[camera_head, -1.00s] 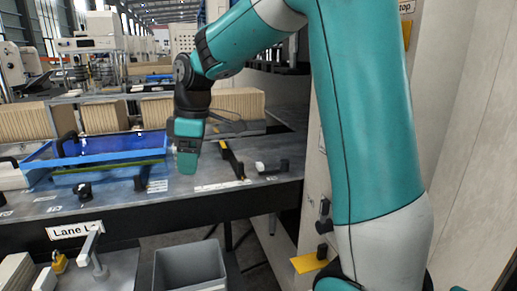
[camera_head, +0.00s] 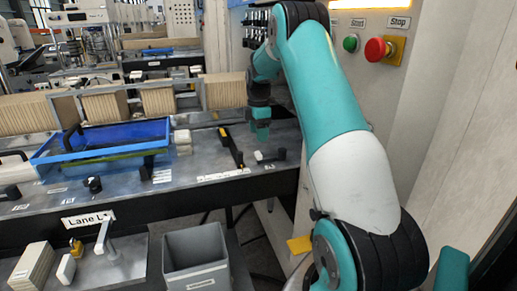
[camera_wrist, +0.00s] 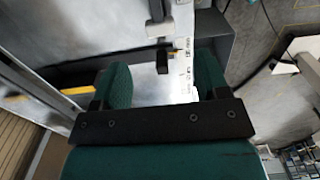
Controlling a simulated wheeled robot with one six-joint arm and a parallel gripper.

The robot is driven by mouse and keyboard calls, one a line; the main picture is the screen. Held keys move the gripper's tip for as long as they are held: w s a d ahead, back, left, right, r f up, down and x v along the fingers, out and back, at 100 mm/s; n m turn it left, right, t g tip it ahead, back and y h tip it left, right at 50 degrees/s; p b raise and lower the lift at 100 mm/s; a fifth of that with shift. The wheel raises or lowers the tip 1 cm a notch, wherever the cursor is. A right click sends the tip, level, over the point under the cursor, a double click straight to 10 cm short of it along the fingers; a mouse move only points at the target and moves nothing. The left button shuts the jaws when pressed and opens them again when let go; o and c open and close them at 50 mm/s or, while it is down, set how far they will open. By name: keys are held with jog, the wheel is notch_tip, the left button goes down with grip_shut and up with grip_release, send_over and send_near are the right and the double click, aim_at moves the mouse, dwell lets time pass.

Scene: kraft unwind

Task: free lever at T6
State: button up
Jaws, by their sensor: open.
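My gripper (camera_head: 261,136) points down over the right part of the metal bench (camera_head: 205,180). In the wrist view its two teal fingers (camera_wrist: 163,84) are apart with nothing between them. A small dark lever (camera_head: 279,155) with a pale block (camera_head: 258,156) lies on the bench just below my gripper. A dark piece (camera_wrist: 162,60) and a pale block (camera_wrist: 157,29) show beyond the fingertips in the wrist view. Bench labels are too small to read, so I cannot confirm which one is T6.
A blue tray (camera_head: 105,142) and a black knob (camera_head: 94,185) are farther left. A grey bin (camera_head: 196,262) stands below the front edge. A panel with a red Stop button (camera_head: 376,49) rises at right.

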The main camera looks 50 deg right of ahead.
aim_at(258, 153)
notch_tip(258, 153, down, 8)
jog(key=shift+f+p, duration=0.1)
jog(key=shift+p, duration=1)
jog(key=shift+c, duration=0.5)
grip_shut()
